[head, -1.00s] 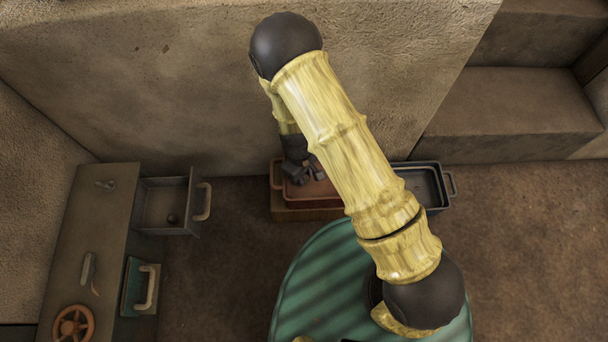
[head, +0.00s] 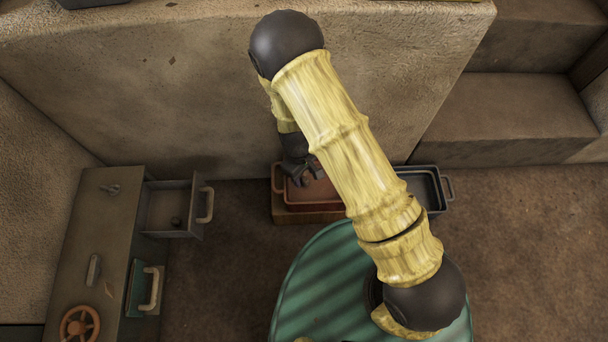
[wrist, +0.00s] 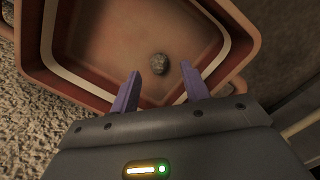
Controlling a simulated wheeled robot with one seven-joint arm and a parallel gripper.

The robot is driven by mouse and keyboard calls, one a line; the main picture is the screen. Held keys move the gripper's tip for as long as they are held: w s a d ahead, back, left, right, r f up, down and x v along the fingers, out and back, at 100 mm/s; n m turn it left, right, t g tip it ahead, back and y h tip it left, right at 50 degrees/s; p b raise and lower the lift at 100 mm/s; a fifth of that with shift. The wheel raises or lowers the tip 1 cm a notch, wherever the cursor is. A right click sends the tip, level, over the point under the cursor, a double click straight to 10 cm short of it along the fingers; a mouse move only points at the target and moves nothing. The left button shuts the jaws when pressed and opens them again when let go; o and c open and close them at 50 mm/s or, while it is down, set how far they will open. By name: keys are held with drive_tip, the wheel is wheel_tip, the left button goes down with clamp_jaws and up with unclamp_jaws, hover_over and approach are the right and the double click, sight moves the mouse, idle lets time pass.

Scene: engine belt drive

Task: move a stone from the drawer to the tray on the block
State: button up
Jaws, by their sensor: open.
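A reddish-brown tray (head: 283,203) sits on a wooden block (head: 290,217) by the wall in the head view. In the head view my gripper (head: 308,175) is over the tray, partly behind my arm.
A dark grey tray (head: 446,186) stands right of the red one, partly behind my arm. The cabinet (head: 85,235) at the left has a handwheel (head: 79,325) and a lower green drawer (head: 147,288). The wall (head: 160,90) rises behind the trays. Open floor (head: 225,255) lies between cabinet and block.

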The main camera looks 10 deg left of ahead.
sight(301, 179)
wheel_tip(301, 179, up, 9)
drive_tip(key=p, duration=0.4)
drive_tip(key=shift+w+a+f, duration=0.2)
drive_tip(key=shift+w+a, duration=0.05)
drive_tip(key=shift+a, duration=0.15)
drive_tip(key=shift+r, duration=0.1)
drive_tip(key=w+d+r+m+t+y, duration=0.1)
drive_tip(key=w+d+r+m, duration=0.15)
drive_tip(key=d+r, duration=0.45)
drive_tip(key=w+d+r+m+y, duration=0.1)
drive_tip(key=d+r+m, duration=0.35)
drive_tip(key=r, duration=0.45)
drive_tip(key=s+d+r+m+t, duration=0.2)
drive_tip(key=s+d+r+m, duration=0.3)
drive_tip(key=d+r, duration=0.5)
drive_tip(key=s+d, duration=0.1)
drive_tip(key=d, duration=0.2)
drive_tip(key=shift+h, duration=0.4)
drive_tip(key=shift+s+a+r+p, duration=0.1)
drive_tip(key=shift+s+r+p, duration=0.05)
drive_tip(key=shift+p, duration=0.15)
